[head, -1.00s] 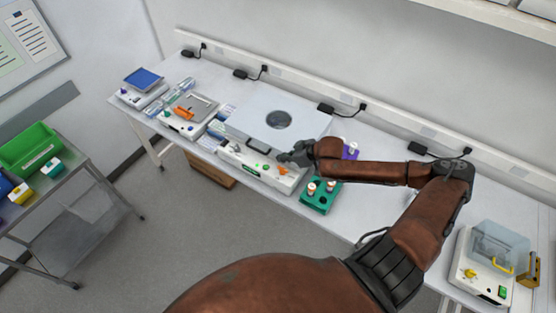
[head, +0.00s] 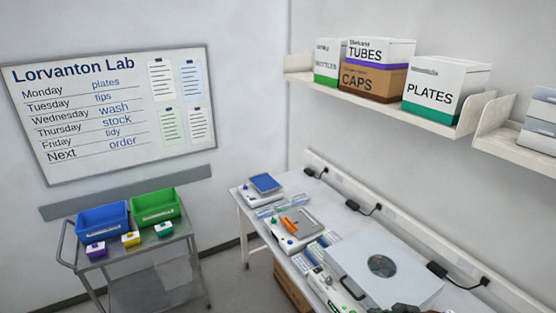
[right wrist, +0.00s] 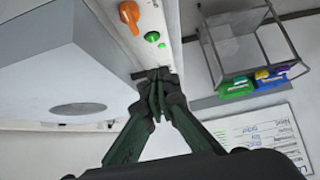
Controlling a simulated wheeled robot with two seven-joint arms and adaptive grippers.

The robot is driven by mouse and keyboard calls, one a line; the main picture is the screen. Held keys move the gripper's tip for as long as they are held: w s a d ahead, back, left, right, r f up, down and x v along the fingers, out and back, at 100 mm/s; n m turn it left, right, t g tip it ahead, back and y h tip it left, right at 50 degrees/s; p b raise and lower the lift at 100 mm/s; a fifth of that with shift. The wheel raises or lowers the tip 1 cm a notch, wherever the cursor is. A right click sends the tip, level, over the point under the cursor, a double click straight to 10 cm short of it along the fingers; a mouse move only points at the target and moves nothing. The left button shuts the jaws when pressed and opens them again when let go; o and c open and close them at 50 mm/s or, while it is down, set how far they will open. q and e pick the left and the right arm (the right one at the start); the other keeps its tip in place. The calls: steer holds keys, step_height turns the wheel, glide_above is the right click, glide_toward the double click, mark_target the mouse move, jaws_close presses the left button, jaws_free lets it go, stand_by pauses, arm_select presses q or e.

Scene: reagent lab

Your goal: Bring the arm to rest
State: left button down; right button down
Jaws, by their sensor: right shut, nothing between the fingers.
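My right gripper (right wrist: 158,88) is shut and empty in the right wrist view, its fingertips together. It is over the front panel of a large white device, close to the orange knob (right wrist: 130,15) and a green button (right wrist: 152,37); I cannot tell whether it touches. The device's lid (right wrist: 70,70) with a round window is on the left of that view. In the head view only a dark bit of my right gripper (head: 404,308) shows at the bottom edge, in front of the white device (head: 345,265). My left gripper is in neither view.
The bench also holds a blue-topped device (head: 265,183) and a grey-plated device (head: 292,225). A cart (head: 150,246) with blue (head: 102,219) and green (head: 155,206) bins stands at left. A wall shelf (head: 385,105) bears boxes. Floor shows between cart and bench.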

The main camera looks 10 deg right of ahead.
steer(key=s+a+f+g+h, duration=0.1)
steer(key=s+a+f, duration=0.35)
steer(key=s, duration=0.25)
steer(key=s+a+f+h, duration=0.1)
steer(key=s+a+f, duration=0.3)
steer(key=s+a, duration=0.25)
steer(key=s+d+m+g+h, duration=0.1)
steer(key=s+d+m+g, duration=0.1)
steer(key=s, duration=0.6)
steer(key=s+d+m+g+h, duration=0.1)
steer(key=s+d+m, duration=0.15)
steer(key=s, duration=0.45)
step_height(320, 180, down, 41)
steer(key=s+g+b, duration=0.2)
steer(key=s+b, duration=0.1)
steer(key=b, duration=0.7)
steer(key=s+f+b, duration=0.4)
steer(key=s+f, duration=0.5)
steer(key=f, duration=0.4)
steer(key=s+f+n+g+b, duration=0.1)
steer(key=s+f+b, duration=0.4)
steer(key=s+f, duration=0.5)
step_height(320, 180, down, 4)
steer(key=shift+s+a+r, duration=0.15)
steer(key=shift+a, duration=0.25)
